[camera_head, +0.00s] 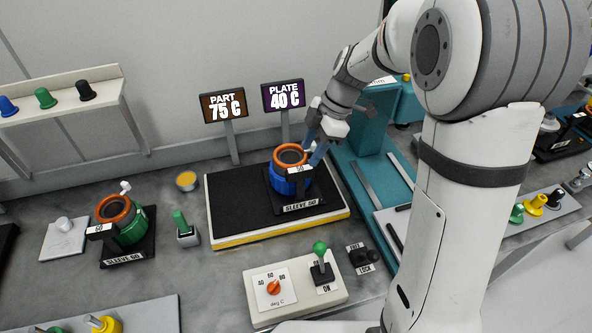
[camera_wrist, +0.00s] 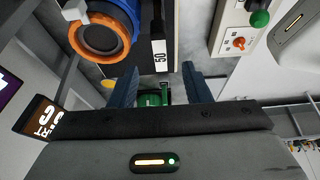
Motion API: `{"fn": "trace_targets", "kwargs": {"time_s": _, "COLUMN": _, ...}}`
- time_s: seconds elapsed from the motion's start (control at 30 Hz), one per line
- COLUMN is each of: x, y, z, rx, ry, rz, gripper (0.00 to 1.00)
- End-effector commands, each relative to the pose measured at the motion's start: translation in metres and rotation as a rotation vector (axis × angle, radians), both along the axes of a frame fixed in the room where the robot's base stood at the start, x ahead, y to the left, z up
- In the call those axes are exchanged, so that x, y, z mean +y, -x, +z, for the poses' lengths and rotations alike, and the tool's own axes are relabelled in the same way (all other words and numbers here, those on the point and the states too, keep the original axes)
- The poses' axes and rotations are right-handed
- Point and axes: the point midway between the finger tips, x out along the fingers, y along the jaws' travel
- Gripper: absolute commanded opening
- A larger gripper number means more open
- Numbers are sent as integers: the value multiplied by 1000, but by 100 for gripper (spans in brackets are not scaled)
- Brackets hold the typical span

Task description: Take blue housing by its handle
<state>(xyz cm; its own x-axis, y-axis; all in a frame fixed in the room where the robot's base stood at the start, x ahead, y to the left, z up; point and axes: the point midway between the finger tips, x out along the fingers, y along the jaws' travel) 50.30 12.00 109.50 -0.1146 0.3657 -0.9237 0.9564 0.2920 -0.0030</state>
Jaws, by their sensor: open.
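The blue housing (camera_head: 291,184) stands upright on the black top of the heating plate (camera_head: 228,209), with an orange-brown ring at its open top. A black bar with a white "50" label (camera_head: 299,169) is at its side, seemingly its handle. In the wrist view the blue housing (camera_wrist: 130,12) is at the upper left, and the bar's "50" label (camera_wrist: 159,54) is just above the gap between my fingers. My gripper (camera_head: 317,150) is open at the housing's upper right side. Its two blue fingers also show in the wrist view (camera_wrist: 160,88), with nothing held between them.
A green housing (camera_head: 133,230) stands at the left on a "SLEEVE 60" base. A control box (camera_head: 290,296) with an orange dial and green lever is in front of the plate. Signs "PART 75 C" (camera_head: 223,106) and "PLATE 40 C" (camera_head: 284,95) stand behind. A teal press (camera_head: 368,135) is close at right.

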Motion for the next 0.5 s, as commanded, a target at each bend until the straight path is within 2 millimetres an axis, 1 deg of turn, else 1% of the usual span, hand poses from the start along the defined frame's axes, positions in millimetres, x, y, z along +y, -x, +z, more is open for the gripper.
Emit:
{"fn": "trace_targets", "kwargs": {"time_s": 0.1, "x": 4, "y": 1, "z": -16, "rx": 1, "ry": -2, "rz": 4, "gripper": 44}}
{"fn": "trace_targets", "kwargs": {"time_s": 0.27, "x": 9, "y": 3, "z": -31, "rx": 1, "ry": -2, "rz": -3, "gripper": 44}}
{"fn": "trace_targets", "kwargs": {"time_s": 0.5, "x": 22, "y": 6, "z": -62, "rx": 1, "ry": -1, "rz": -8, "gripper": 44}}
